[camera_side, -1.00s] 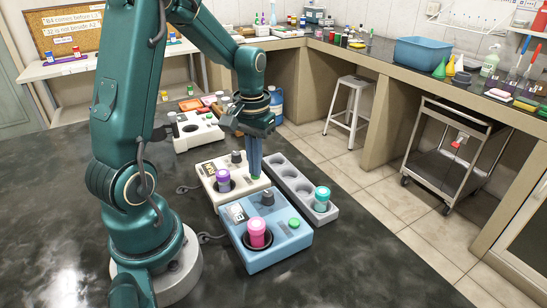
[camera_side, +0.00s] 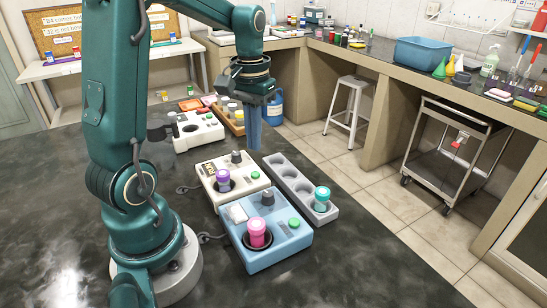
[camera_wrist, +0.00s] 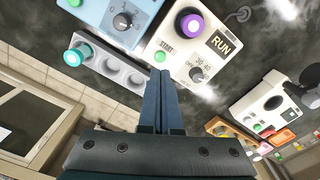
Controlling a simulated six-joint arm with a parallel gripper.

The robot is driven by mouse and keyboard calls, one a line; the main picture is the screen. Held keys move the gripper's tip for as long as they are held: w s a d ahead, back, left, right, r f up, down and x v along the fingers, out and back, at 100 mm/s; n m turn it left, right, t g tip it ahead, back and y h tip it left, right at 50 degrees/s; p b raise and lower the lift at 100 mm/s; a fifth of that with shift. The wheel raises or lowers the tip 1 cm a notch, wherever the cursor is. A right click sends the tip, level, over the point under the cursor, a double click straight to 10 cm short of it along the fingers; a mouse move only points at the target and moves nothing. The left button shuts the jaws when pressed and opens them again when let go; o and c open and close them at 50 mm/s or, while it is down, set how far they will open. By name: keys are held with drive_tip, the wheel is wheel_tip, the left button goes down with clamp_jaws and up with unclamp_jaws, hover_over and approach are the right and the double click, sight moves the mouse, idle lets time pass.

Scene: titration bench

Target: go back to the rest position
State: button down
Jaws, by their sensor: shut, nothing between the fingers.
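My gripper (camera_side: 254,136) is shut and empty, raised above the dark bench behind the cream device (camera_side: 215,165) and the grey rack. In the wrist view its blue fingers (camera_wrist: 159,95) are pressed together. A purple-capped vial (camera_side: 223,177) stands in the well of the cream device, whose display reads RUN in the wrist view. A pink vial (camera_side: 257,230) stands in the well of the blue device (camera_side: 270,257). A teal vial (camera_side: 321,198) stands in the near end of the grey rack (camera_side: 291,174); the rack's other holes look empty.
Another white device (camera_side: 195,135) and an orange tray (camera_side: 232,119) of small items stand farther back. The dark bench (camera_side: 340,265) is clear at the front. A white stool (camera_side: 349,105) and a cart (camera_side: 450,150) stand beyond the bench.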

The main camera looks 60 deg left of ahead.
drive_tip(key=shift+r, duration=0.55)
drive_tip(key=s+d+r+m+t, duration=0.1)
drive_tip(key=s+d+m+t, duration=0.1)
drive_tip(key=d, duration=0.5)
drive_tip(key=s+d+r+m+t, duration=0.1)
drive_tip(key=s+d+m+t, duration=0.2)
drive_tip(key=s+d+m, duration=0.1)
drive_tip(key=s+d, duration=0.1)
drive_tip(key=d, duration=0.1)
drive_tip(key=shift+s+d+r+t, duration=0.3)
drive_tip(key=shift+s+d+r, duration=0.05)
drive_tip(key=shift+s, duration=0.05)
idle(5.8)
